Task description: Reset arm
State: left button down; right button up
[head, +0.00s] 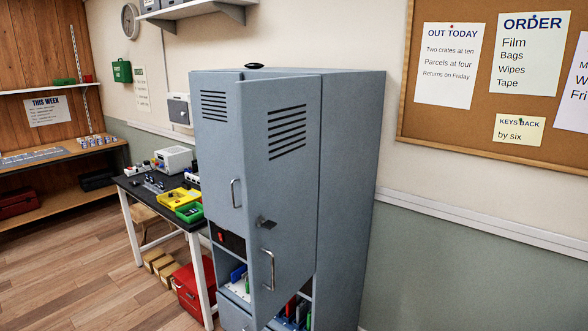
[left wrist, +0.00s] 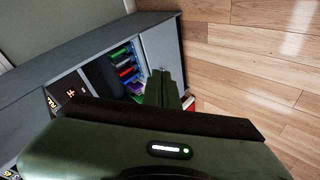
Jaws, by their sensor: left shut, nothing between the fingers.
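My left gripper (left wrist: 165,88) shows only in the left wrist view, with its dark green fingers together and nothing between them. Beyond its fingertips is the open front of a grey locker (left wrist: 45,78), seen sideways. The fingers appear apart from the locker, though the exact gap is hard to judge. In the head view the grey locker (head: 345,150) stands against the wall, with its tall vented door (head: 290,130) swung open toward me. Neither gripper shows in the head view. My right gripper is in no view.
A dark-topped workbench (head: 135,185) with a yellow tray (head: 171,198) and green tray (head: 189,212) stands left of the locker. A red box (head: 190,285) sits below. Wooden floor (head: 75,270) is open at left.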

pick_arm(q)
jog(key=s+a+f+m+g+y+b, duration=0.1)
jog(key=s+a+f+m+g, duration=0.15)
jog(key=s+f, duration=0.7)
jog(key=s+a+f+m+g+y+b, duration=0.1)
jog(key=s+a+f+m+g, duration=0.15)
jog(key=s+f, duration=0.75)
jog(key=s+a+f+m+g, duration=0.1)
jog(key=s+f+m, duration=0.1)
jog(key=s, duration=0.8)
jog(key=s+a+f+m+g+y, duration=0.1)
jog(key=s+a+f+m+g, duration=0.1)
jog(key=s, duration=0.9)
notch_tip(320, 180, down, 2)
jog(key=shift+s+f+m+b, duration=0.1)
jog(key=shift+s+m+b, duration=0.05)
jog(key=shift+m+b, duration=0.35)
jog(key=shift+a, duration=0.1)
